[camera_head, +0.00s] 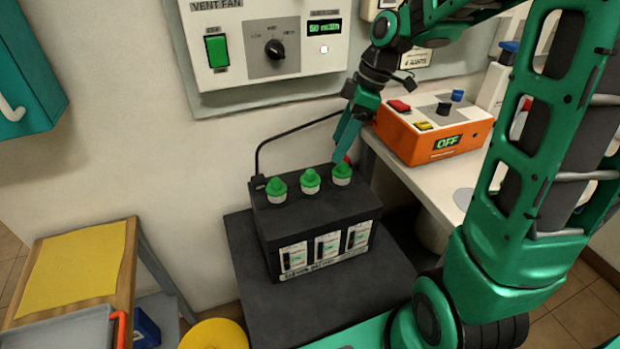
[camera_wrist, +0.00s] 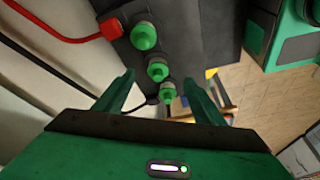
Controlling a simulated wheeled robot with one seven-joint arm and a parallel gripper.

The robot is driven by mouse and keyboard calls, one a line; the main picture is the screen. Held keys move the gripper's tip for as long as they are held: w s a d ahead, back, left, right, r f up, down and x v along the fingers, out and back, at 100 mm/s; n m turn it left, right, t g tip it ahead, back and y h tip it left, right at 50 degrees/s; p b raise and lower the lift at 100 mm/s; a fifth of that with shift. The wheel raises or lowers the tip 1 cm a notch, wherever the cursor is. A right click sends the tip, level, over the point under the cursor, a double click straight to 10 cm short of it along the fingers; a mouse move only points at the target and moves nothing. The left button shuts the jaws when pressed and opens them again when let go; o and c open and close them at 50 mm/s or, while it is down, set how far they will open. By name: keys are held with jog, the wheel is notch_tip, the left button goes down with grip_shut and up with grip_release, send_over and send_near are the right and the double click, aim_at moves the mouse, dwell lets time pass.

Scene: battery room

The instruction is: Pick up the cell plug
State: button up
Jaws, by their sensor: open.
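Three green cell plugs with pale collars stand upright in a row on the black battery (camera_head: 318,215): left (camera_head: 277,187), middle (camera_head: 310,179) and right (camera_head: 342,173). The wrist view shows the right plug (camera_wrist: 144,36) uppermost, then the middle plug (camera_wrist: 158,70) and the left plug (camera_wrist: 168,92). My gripper (camera_head: 342,152) points down just above the right plug in the head view, its tips close to that plug's top. In the wrist view my gripper (camera_wrist: 157,80) has its two green fingers spread apart with no plug held. Whether a finger touches the plug I cannot tell.
A red terminal (camera_wrist: 111,28) with a red cable sits beside the right plug. A black cable (camera_head: 258,155) rises at the left end. An orange charger (camera_head: 430,136) reading OFF is on the right bench. The vent fan panel (camera_head: 262,45) is on the wall behind.

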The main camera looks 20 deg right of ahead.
aim_at(311, 171)
jog(key=shift+w+a+f+n+y, duration=0.15)
jog(key=shift+w+a+f+n, duration=0.25)
jog(key=shift+a+f, duration=1)
jog(key=shift+w+a+f+n+y, duration=0.1)
jog(key=shift+w+a+f+n, duration=0.55)
jog(key=shift+f, duration=1.3)
jog(key=shift+w+a+f+n+y, duration=0.15)
jog(key=shift+w+a+f, duration=0.15)
jog(key=shift+a+f, duration=1.2)
jog(key=shift+d+f, duration=0.2)
jog(key=shift+d, duration=0.05)
jog(key=c, duration=1.1)
